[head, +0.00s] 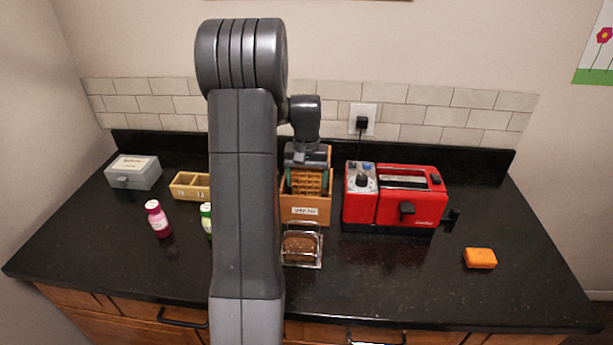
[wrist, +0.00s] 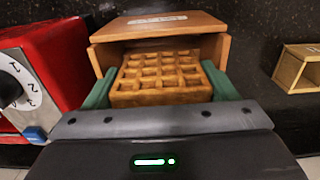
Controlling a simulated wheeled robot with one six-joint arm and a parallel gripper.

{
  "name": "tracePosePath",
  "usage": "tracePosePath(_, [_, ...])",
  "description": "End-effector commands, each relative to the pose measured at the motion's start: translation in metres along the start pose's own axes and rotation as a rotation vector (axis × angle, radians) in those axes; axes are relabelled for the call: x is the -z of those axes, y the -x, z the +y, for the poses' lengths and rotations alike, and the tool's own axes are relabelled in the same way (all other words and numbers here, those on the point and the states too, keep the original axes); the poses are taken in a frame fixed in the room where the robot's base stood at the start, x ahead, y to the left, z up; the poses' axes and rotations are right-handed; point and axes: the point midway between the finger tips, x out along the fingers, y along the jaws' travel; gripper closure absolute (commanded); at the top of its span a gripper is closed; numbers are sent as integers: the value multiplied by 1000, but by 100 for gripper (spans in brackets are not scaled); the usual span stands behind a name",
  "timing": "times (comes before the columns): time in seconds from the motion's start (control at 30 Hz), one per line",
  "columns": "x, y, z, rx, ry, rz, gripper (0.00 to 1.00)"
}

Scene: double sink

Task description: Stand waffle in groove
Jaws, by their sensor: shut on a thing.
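A golden-brown square waffle (head: 308,181) is held between the green fingers of my gripper (head: 307,180). In the wrist view the waffle (wrist: 160,80) fills the space between the two fingers of my gripper (wrist: 161,84). The waffle is at the opening of a wooden box (head: 305,213), which has a small white label. In the wrist view the box (wrist: 158,27) is just beyond the waffle. I cannot tell whether the waffle touches the box's inside. No groove can be made out clearly in either view.
A red toaster (head: 410,197) stands right of the box. A rack with a brown slice (head: 301,248) is in front of it. A small wooden tray (head: 188,186), pink bottle (head: 158,219) and grey box (head: 133,172) are left. An orange sponge (head: 480,258) lies right; the front counter is mostly clear.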

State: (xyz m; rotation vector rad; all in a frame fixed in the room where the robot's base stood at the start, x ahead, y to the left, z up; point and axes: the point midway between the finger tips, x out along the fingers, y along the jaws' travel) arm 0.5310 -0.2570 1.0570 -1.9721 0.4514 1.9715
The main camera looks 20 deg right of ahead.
Motion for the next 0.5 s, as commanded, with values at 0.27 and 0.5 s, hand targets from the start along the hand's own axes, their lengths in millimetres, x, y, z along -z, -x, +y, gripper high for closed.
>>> tracePosePath(0.27, [0,-23,0,0,0,0,33])
tracePosePath(0.5, [0,-39,0,0,0,-1,33])
